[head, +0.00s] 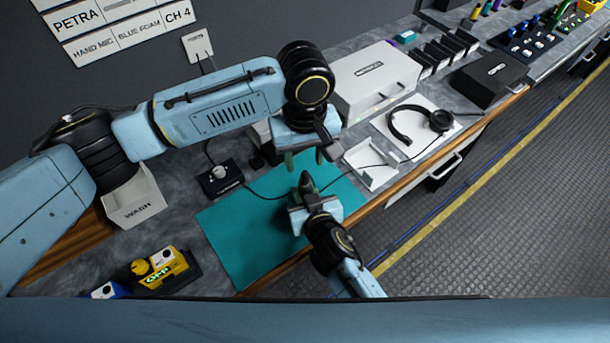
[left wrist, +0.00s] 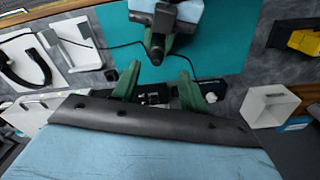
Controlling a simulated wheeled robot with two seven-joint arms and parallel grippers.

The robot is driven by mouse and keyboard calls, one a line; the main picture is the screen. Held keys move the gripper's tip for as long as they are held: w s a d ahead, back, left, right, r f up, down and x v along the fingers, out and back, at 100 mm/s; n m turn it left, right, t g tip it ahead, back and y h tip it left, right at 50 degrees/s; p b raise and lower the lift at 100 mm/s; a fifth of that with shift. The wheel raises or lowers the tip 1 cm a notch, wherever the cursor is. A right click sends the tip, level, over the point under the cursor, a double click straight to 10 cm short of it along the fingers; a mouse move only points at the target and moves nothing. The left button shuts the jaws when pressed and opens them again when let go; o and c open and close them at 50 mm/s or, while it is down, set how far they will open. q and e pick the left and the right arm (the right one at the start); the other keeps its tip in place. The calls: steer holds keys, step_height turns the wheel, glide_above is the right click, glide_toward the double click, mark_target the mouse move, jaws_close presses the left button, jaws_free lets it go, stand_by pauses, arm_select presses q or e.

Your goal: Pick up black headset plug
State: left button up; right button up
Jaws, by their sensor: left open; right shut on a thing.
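My right gripper (head: 306,190) is shut on a black cylindrical plug, which sticks out of its jaws in the left wrist view (left wrist: 157,48), above the teal mat (head: 240,245). The black headset (head: 440,121) lies on a white pad at the right; its thin cable runs over a white tray to the plug. A second cable runs from a small black box (head: 221,178) toward the same spot; whether two connectors are joined there is unclear. My left gripper (head: 306,157) is open and empty, just beyond the right one; its spread green fingers (left wrist: 158,82) show in the left wrist view.
A white open tray (head: 371,178) lies right of the mat. A white case (head: 375,75) and a black box (head: 488,78) stand behind. A white bin (head: 135,203) and a yellow device (head: 165,268) are at the left. The mat's front half is clear.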

mark_target(305, 172)
arm_select(q)
steer(key=f, duration=0.4)
steer(key=w+f, duration=0.1)
steer(key=f, duration=0.1)
steer(key=shift+f, duration=0.25)
jaws_close()
